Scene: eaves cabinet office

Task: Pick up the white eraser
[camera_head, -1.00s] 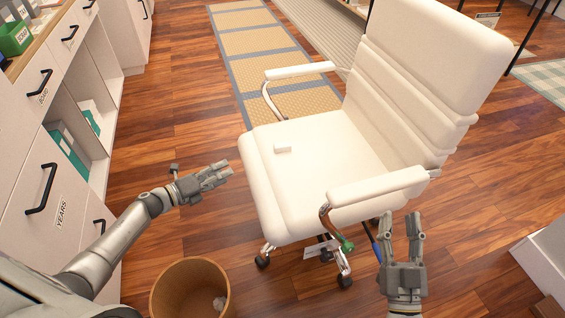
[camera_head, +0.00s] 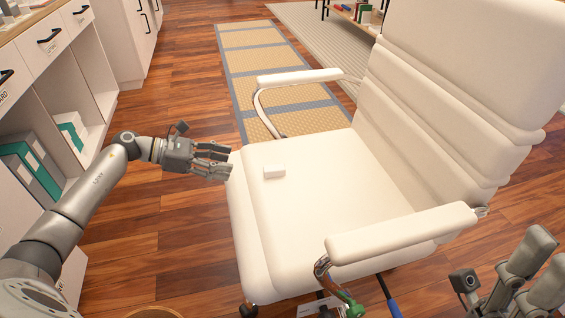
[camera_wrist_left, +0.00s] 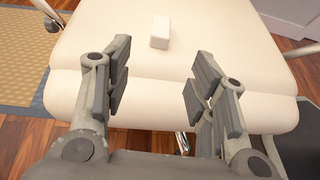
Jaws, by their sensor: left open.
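The white eraser (camera_head: 274,171) is a small block lying on the seat of the cream office chair (camera_head: 330,205). In the left wrist view the eraser (camera_wrist_left: 160,32) lies beyond my open fingers, roughly in line with the gap between them. My left gripper (camera_head: 222,161) is open and empty at the left edge of the seat, a short way left of the eraser. It also shows in the left wrist view (camera_wrist_left: 158,80). My right gripper (camera_head: 535,270) is at the lower right, beside the chair, with its fingers apart and nothing between them.
The chair's armrests (camera_head: 400,232) and (camera_head: 300,77) flank the seat, and its tall backrest (camera_head: 450,90) rises on the right. A white cabinet (camera_head: 90,70) with open shelves holding binders (camera_head: 30,168) stands at the left. Wooden floor (camera_head: 170,220) lies between cabinet and chair.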

